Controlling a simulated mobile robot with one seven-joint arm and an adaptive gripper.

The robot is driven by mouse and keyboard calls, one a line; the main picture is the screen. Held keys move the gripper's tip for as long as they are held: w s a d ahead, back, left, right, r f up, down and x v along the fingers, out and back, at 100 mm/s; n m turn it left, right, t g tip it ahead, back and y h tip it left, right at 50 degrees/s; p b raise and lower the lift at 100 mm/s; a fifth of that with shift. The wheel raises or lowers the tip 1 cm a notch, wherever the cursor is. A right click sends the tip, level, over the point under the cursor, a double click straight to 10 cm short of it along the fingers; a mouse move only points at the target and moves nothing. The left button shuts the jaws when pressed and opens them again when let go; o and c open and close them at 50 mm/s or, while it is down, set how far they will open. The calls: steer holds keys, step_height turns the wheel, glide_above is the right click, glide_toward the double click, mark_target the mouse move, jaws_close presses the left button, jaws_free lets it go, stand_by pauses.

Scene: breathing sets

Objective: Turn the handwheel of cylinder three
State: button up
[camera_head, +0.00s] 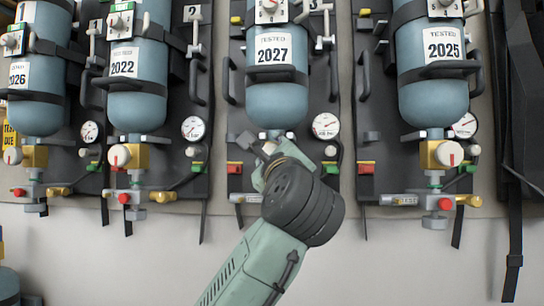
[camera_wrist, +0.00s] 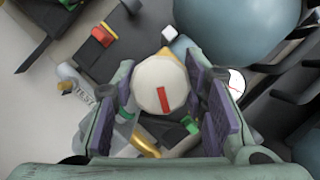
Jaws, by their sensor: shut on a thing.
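The handwheel (camera_wrist: 160,84) is a white round knob with a red bar on its face, in the middle of the wrist view. My gripper (camera_wrist: 163,98) has its purple pads on either side of the handwheel and is shut on it. The red bar stands nearly upright, tilted slightly. In the head view my gripper (camera_head: 266,147) reaches the valve under the blue cylinder (camera_head: 275,100) labelled 2027. A tag (camera_head: 316,5) that seems to read 3 is beside it. The handwheel is hidden there behind my wrist.
Neighbouring cylinders 2022 (camera_head: 137,75) and 2025 (camera_head: 432,60) have their own white-and-red handwheels. A pressure gauge (camera_head: 326,126) and a black hose are close at the right of my gripper. Black straps (camera_head: 514,230) hang at far right.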

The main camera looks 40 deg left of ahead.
steer(key=m+t+h+p, duration=0.1)
steer(key=m, duration=0.3)
steer(key=m+t+h+p, duration=0.1)
steer(key=m+t, duration=0.1)
steer(key=m, duration=0.2)
steer(key=shift+r+m+t, duration=0.15)
steer(key=shift+m+t, duration=0.15)
steer(key=shift+m, duration=0.1)
steer(key=m+t+h+p, duration=0.1)
steer(key=m+h+p, duration=0.1)
steer(key=m, duration=0.2)
steer(key=shift+m, duration=0.4)
steer(key=shift+m+t+h+p, duration=0.75)
steer(key=shift+m+h, duration=0.25)
steer(key=shift+m, duration=0.8)
steer(key=shift+d, duration=0.1)
steer(key=o, duration=1.2)
steer(key=shift+c, duration=0.2)
steer(key=v, duration=1.2)
